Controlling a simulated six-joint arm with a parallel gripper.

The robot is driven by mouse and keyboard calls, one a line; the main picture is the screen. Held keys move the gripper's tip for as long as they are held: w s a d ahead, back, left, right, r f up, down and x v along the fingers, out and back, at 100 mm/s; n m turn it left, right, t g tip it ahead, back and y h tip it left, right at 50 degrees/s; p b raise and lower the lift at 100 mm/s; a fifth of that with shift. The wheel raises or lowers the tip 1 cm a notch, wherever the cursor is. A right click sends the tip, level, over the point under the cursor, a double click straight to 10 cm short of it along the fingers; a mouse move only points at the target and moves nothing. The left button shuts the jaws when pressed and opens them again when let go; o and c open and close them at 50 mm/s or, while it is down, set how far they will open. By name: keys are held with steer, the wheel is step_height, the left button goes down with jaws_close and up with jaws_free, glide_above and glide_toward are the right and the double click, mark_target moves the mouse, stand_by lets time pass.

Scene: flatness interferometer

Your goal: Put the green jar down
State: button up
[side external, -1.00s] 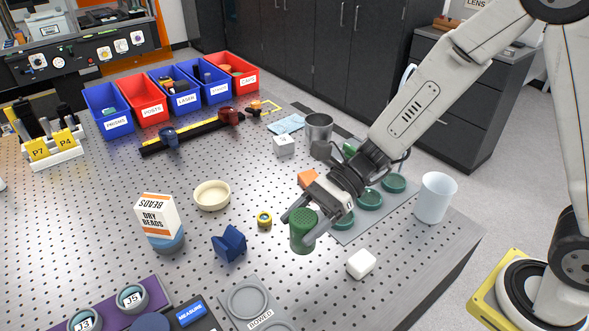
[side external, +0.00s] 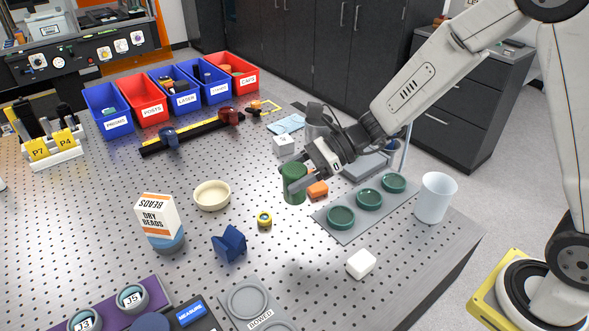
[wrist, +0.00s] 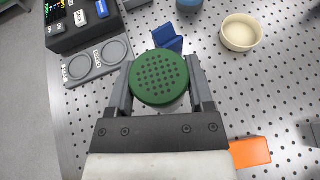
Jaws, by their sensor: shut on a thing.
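The green jar (side external: 294,190) is upright between the fingers of my gripper (side external: 297,183), which is shut on it. In the wrist view, its green lid (wrist: 159,80) with many small holes faces the camera, with one finger of my gripper (wrist: 160,75) on each side. The jar's base is close over the pegboard table (side external: 270,250); I cannot tell whether it touches.
An orange block (side external: 317,189) lies just right of the jar. A grey tray with several green dishes (side external: 341,217) is further right. The table near the white block (side external: 361,263) is clear.

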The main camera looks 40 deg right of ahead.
steer(key=w+d+r+m+t+h, duration=0.2)
steer(key=w+d+m+t, duration=0.1)
steer(key=w+d, duration=0.4)
steer(key=shift+w+a+f, duration=0.35)
steer(key=shift+w+f, duration=1.2)
steer(key=shift+w, duration=0.7)
steer(key=shift+w+a+f, duration=0.4)
steer(key=shift+w+f, duration=1.2)
steer(key=shift+w, duration=0.6)
steer(key=shift+w+a+f, duration=0.35)
steer(key=shift+w+f, duration=1.2)
steer(key=shift+w, duration=0.7)
steer(key=shift+w+f, duration=0.1)
steer(key=shift+w+f, duration=0.1)
steer(key=shift+f, duration=1.6)
steer(key=shift+f, duration=0.15)
